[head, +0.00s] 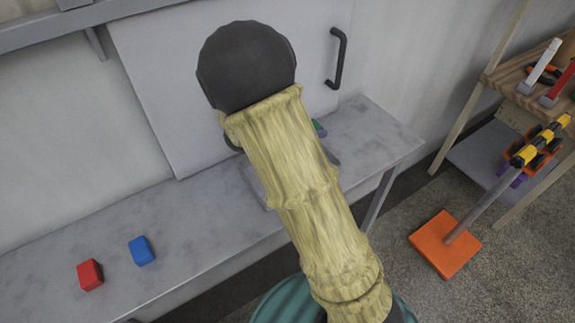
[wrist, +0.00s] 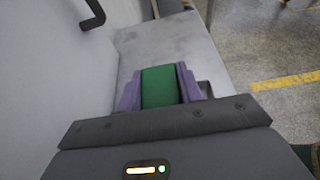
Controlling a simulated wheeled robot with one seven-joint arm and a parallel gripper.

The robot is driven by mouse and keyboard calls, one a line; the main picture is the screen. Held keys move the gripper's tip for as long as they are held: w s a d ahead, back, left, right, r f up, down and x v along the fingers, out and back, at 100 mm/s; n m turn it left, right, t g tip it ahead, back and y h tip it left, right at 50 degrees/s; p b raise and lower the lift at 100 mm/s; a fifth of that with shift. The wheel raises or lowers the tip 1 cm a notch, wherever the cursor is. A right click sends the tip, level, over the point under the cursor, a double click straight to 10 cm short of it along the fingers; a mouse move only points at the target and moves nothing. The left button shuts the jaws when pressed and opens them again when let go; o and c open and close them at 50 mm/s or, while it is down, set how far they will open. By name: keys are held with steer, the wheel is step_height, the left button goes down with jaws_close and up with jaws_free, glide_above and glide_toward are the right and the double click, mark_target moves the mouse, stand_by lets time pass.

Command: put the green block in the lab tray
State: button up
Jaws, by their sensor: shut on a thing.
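In the wrist view my gripper (wrist: 158,76) has its two purple fingers shut on the green block (wrist: 159,88). In the head view my arm covers most of the gripper. A small green and purple bit of the block and fingers (head: 319,129) shows just right of the arm, over the bench. A grey tray (head: 254,184), likely the lab tray, shows in part on the bench to the left of the arm. Its middle is hidden behind the arm. I cannot tell whether the block touches anything below it.
A red block (head: 90,274) and a blue block (head: 141,251) lie on the left of the grey bench (head: 195,235). A dark handle (head: 338,58) sticks out from the panel behind. An orange-based stand (head: 445,244) and a wooden shelf with tools (head: 530,85) are at right.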

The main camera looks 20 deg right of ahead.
step_height(320, 180, down, 6)
steer(key=shift+d+r, duration=0.15)
steer(key=shift+r, duration=0.05)
steer(key=shift+f, duration=0.3)
steer(key=shift+a, duration=0.2)
steer(key=shift+s+f, duration=0.1)
steer(key=shift+f, duration=1.8)
